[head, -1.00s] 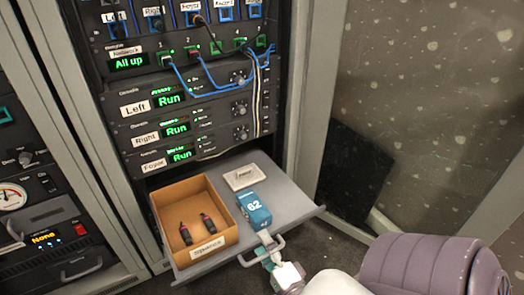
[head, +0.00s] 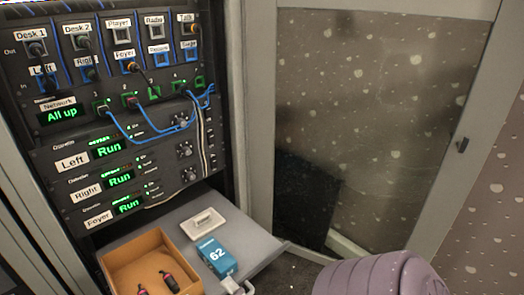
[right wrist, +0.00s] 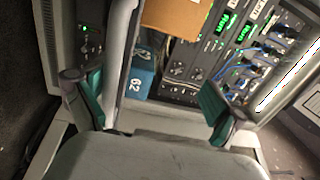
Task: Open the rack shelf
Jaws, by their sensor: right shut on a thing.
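The rack shelf (head: 264,246) is a grey drawer-like tray, pulled out below the rack units. On it are an open cardboard box (head: 148,246) with two dark, red-banded connectors, a blue box marked 62 (head: 217,257) and a small white block (head: 203,223). Part of the shelf's front handle (head: 247,287) shows at the bottom edge of the head view. My right gripper (right wrist: 152,100), with green finger pads, shows in the right wrist view and is shut on the handle; the exact contact is hard to see. My left gripper is not in view.
The rack (head: 110,150) above the shelf carries lit displays and plugged blue cables (head: 150,128). A speckled glass door panel (head: 385,110) in a grey frame stands to the right. Dark floor (head: 290,272) shows beside the shelf's right corner.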

